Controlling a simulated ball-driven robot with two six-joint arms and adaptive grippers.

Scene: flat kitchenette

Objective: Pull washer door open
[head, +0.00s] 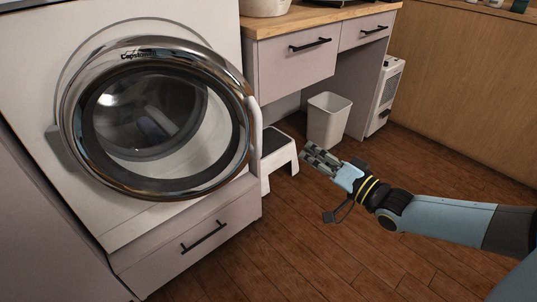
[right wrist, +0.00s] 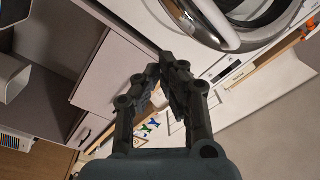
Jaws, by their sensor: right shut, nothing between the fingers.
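The washer door (head: 245,150) is a round chrome ring with a glass middle, on the white washer (head: 30,75) at the left of the head view. A pale handle (head: 256,125) runs along its right edge. The drum shows through the glass. The door stands proud of the washer front; I cannot tell whether it is latched. My right gripper (head: 318,157) is shut and empty, to the right of the door and apart from it. In the right wrist view the gripper (right wrist: 172,62) points up, with the door (right wrist: 272,22) and its handle (right wrist: 216,24) at the top right. My left gripper is out of view.
A drawer with a black handle (head: 204,237) is under the washer. A white step stool (head: 281,160) and a pale bin (head: 328,119) stand right of the washer, near my right gripper. A wooden counter (head: 300,20) with drawers is behind. The wooden floor in front is clear.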

